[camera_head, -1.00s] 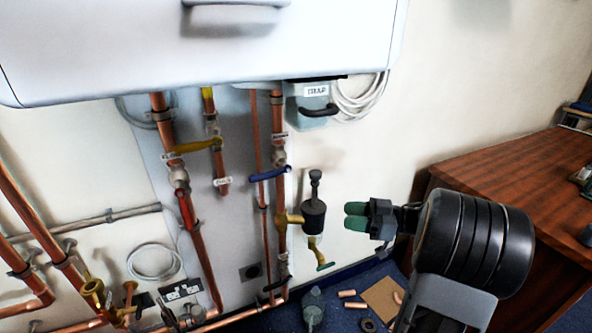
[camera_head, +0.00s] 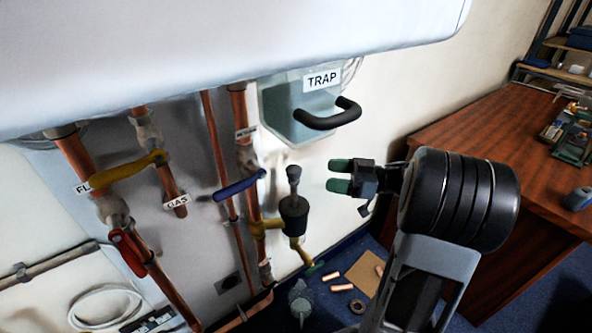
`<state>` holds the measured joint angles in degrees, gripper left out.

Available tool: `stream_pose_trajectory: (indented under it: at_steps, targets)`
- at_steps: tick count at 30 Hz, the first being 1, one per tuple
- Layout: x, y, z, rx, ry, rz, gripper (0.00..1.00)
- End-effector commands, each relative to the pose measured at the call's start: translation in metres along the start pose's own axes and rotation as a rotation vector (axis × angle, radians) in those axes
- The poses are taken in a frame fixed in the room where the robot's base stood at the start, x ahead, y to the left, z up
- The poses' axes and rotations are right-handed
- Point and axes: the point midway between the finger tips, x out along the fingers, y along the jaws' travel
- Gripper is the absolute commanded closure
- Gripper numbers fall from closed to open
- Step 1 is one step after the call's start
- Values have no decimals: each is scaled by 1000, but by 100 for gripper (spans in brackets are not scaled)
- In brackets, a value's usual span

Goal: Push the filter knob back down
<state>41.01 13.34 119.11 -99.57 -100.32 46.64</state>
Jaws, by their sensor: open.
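The filter is a black cylinder (camera_head: 294,215) on a brass branch of the right-hand copper pipe. Its grey-black knob (camera_head: 294,174) stands upright above it on a thin stem. My gripper (camera_head: 338,175) has green fingertips and points left. It is open and empty, with its tips to the right of the knob at about the same height in the picture. A gap of wall shows between them; how far apart they are in depth I cannot tell.
A grey box labelled TRAP (camera_head: 298,105) with a black handle hangs above the filter. A blue lever (camera_head: 240,186) is left of it, a yellow lever (camera_head: 130,166) farther left. A wooden desk (camera_head: 490,150) stands at right. Offcuts and a board (camera_head: 366,272) lie on the blue floor.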

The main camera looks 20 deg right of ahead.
Motion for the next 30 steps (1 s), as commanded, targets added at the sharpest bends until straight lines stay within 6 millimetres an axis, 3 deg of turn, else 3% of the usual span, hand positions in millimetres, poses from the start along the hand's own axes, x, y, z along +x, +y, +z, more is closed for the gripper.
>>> stream_pose_trajectory:
  at_steps: [6,15,21,30]
  targets:
    - [44,-1,3,-1,-1,-4,31]
    - [89,0,2,0,0,-1,31]
    - [102,0,1,0,0,1,31]
    - [106,0,0,1,0,1,31]
